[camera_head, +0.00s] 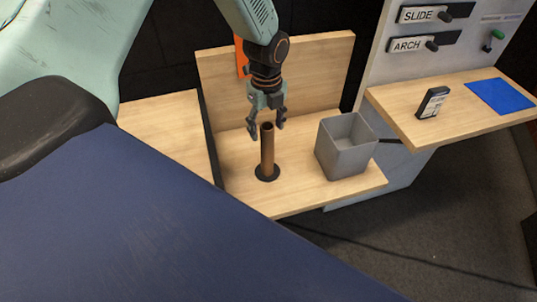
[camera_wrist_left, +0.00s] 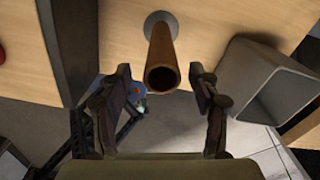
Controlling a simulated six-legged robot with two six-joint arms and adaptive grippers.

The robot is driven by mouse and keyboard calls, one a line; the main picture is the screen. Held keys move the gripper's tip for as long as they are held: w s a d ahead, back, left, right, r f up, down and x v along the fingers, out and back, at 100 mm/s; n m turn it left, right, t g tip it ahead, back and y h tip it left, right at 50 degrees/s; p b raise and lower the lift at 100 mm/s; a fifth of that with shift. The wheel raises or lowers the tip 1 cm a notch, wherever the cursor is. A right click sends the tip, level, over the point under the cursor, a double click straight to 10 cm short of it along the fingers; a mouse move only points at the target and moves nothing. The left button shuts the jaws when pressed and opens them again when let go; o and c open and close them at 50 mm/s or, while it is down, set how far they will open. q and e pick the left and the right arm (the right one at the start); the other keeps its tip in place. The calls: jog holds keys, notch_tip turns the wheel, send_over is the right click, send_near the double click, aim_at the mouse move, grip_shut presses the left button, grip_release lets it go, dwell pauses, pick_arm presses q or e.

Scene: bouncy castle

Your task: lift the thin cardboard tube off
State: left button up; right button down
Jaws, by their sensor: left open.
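The thin brown cardboard tube (camera_head: 267,155) stands upright on a dark round base (camera_head: 267,173) on the wooden shelf. My left gripper (camera_head: 266,128) points down right at the tube's top, with its two fingers apart on either side of it. In the left wrist view the tube (camera_wrist_left: 162,58) shows its hollow open end between the two spread fingers of the gripper (camera_wrist_left: 165,92). I see a gap on each side and no clear contact. My right gripper is not in view.
A grey square bin (camera_head: 345,150) stands just right of the tube on the wooden shelf (camera_head: 300,196). A wooden back panel (camera_head: 320,75) rises behind. A side table (camera_head: 400,105) at right holds a small black device (camera_head: 433,102) and a blue mat (camera_head: 500,95).

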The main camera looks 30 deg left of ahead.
aim_at(267, 145)
pick_arm(q)
jog(key=shift+s+f, duration=0.1)
jog(key=shift+f, duration=0.55)
jog(key=f, duration=0.6)
jog(key=shift+w+f, duration=0.15)
jog(key=shift+w, duration=0.1)
jog(key=shift+c, duration=0.5)
jog(key=c, duration=1.1)
